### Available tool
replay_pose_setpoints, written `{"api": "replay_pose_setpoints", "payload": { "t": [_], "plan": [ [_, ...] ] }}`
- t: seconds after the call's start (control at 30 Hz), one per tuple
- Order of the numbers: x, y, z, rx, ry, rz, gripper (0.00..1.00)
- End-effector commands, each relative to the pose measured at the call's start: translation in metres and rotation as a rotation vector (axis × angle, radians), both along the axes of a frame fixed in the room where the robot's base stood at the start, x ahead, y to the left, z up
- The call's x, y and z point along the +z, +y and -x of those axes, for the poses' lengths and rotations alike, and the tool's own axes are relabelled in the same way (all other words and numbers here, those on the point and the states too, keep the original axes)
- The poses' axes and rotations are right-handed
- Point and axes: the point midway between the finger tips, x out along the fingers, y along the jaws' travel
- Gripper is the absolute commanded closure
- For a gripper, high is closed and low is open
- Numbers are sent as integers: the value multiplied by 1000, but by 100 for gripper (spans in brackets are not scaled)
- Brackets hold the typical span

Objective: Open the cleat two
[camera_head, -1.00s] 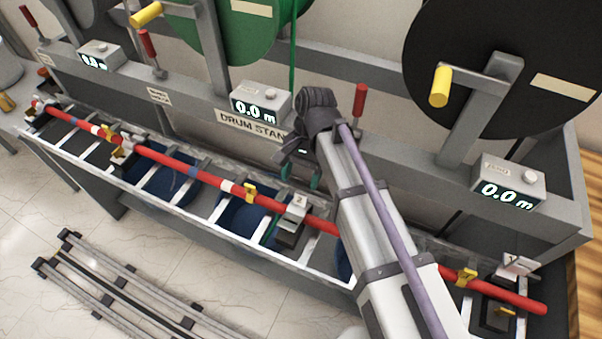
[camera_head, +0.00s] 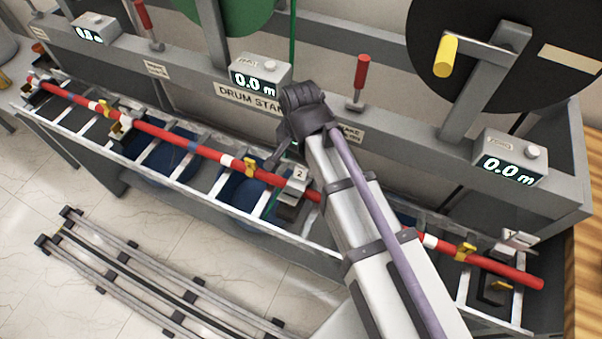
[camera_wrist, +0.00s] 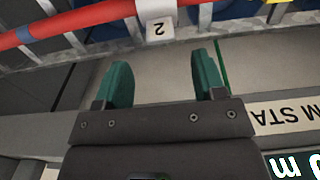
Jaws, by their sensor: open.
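Cleat two (camera_head: 293,187) is a grey block with a white top marked "2", on the long trough rack. The red bar (camera_head: 180,140) runs through it, with a yellow clip (camera_head: 250,167) just left of it. In the wrist view the white "2" label (camera_wrist: 158,28) is upside down at the top centre, just beyond my fingertips. My gripper (camera_wrist: 163,75) is open and empty, with two green fingers apart. In the head view my gripper (camera_head: 284,150) is just above and behind cleat two; its fingertips are mostly hidden. It touches nothing that I can see.
The drum stand (camera_head: 225,92) rises behind the rack, with meter boxes (camera_head: 260,72) and a red lever (camera_head: 361,82). A green cord (camera_wrist: 223,65) hangs right of my fingers in the wrist view. Cleat one (camera_head: 515,240) is at right. Rails (camera_head: 130,265) lie on the floor.

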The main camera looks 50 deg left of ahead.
Motion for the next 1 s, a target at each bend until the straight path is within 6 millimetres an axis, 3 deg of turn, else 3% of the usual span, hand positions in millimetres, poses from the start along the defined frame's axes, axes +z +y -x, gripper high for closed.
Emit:
{"api": "replay_pose_setpoints", "payload": {
  "t": [0.03, 0.1, 0.27, 0.57, 1.0],
  "plan": [
    [-26, 0, 0, 0, 0, 0, 36],
    [-43, 0, 0, 0, 1, 0, 36],
    [-66, 0, 0, 0, 1, 0, 36],
    [-65, 0, 0, 0, 1, 0, 36],
    [-65, 0, 0, 0, 2, 1, 78]
  ]
}}
